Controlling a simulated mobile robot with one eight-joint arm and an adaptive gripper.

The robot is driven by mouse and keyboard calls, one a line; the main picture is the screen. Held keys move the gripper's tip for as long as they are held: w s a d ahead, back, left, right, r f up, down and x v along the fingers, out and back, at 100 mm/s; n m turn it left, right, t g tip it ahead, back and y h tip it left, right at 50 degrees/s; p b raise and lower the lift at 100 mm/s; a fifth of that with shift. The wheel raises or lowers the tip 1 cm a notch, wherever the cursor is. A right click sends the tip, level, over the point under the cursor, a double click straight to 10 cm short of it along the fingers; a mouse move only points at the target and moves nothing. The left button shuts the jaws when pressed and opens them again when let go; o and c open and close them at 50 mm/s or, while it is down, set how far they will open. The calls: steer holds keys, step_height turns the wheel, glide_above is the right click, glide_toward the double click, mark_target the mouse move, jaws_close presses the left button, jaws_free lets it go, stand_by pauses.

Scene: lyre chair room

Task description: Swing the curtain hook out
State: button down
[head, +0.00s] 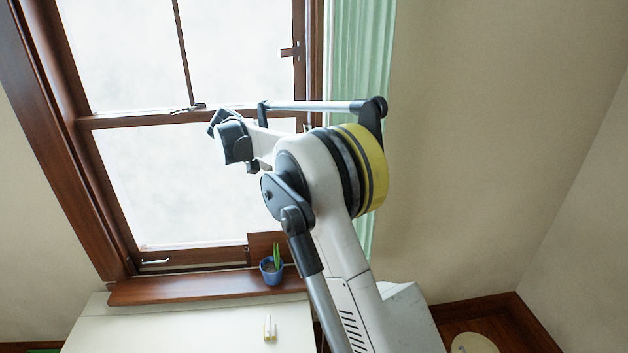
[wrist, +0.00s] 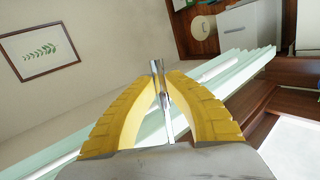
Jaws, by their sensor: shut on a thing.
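In the wrist view, my gripper (wrist: 161,82) has its two yellow fingers closed in on a slim, shiny metal piece, the curtain hook (wrist: 157,67). The hook's upper end sticks out beyond the fingertips, and its thin shank runs back between the fingers. The pale green curtain (wrist: 236,64) passes behind the fingers. In the head view, the curtain (head: 359,55) hangs along the window's right side, and my arm covers part of it. My fingers and the hook cannot be made out there.
The wooden-framed window (head: 90,122) is left of the curtain. A small blue plant pot (head: 271,274) stands on the wooden sill (head: 190,288), below my arm. A white cabinet top (head: 170,328) lies beneath the sill. Bare wall (head: 480,130) is on the right.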

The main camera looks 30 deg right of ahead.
steer(key=shift+d+r, duration=0.1)
steer(key=shift+d, duration=0.05)
steer(key=c, duration=1.8)
jaws_free()
steer(key=shift+o, duration=0.8)
steer(key=shift+d, duration=0.2)
steer(key=shift+a, duration=0.15)
steer(key=shift+r, duration=0.3)
steer(key=r, duration=0.8)
steer(key=shift+d+r, duration=0.2)
steer(key=shift+r, duration=0.1)
steer(key=shift+a+r, duration=0.1)
steer(key=shift+r, duration=0.25)
